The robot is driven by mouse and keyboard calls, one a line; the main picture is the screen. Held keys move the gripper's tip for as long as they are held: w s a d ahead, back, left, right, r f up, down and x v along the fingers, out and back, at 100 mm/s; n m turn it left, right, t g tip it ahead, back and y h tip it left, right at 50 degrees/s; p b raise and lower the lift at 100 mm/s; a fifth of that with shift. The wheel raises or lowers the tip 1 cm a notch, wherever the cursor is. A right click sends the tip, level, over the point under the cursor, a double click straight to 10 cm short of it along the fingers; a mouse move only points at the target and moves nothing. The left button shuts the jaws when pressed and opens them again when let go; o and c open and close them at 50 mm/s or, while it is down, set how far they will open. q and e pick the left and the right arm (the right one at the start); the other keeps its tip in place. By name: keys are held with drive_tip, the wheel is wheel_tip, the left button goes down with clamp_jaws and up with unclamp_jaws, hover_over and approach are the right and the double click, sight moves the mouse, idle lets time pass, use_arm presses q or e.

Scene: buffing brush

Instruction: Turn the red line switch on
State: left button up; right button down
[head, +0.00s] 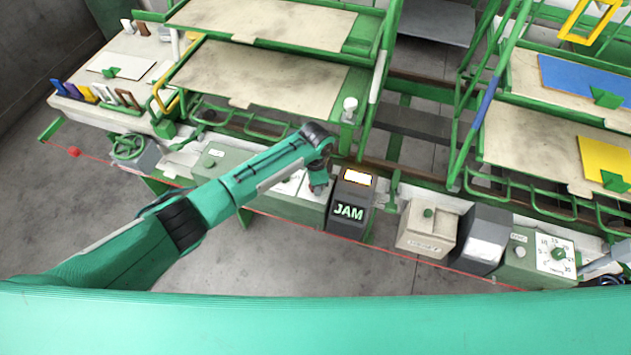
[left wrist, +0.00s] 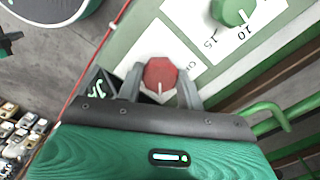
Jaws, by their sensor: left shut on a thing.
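The red line switch is a red knob (left wrist: 160,73) on a white plate, seen in the left wrist view. Its white pointer mark faces my gripper's palm. My left gripper (left wrist: 160,88) has one finger on each side of the knob and is shut on it. In the head view my left gripper (head: 318,189) reaches down onto the green console, just left of the JAM box (head: 350,204). The knob is hidden there behind the gripper.
A green dial (left wrist: 232,10) with numbers sits beside the knob. A green bar (left wrist: 265,112) rises close to the gripper. A thin red cord (head: 400,255) runs along the console's front. A beige box (head: 427,230) and a numbered dial panel (head: 555,255) stand to the right.

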idle(0.4)
use_arm(q)
drive_tip(key=o, duration=1)
drive_tip(key=shift+r, duration=0.1)
wheel_tip(320, 180, up, 14)
drive_tip(key=b, duration=0.2)
drive_tip(key=shift+f+b, duration=0.2)
drive_tip(key=shift+b, duration=0.15)
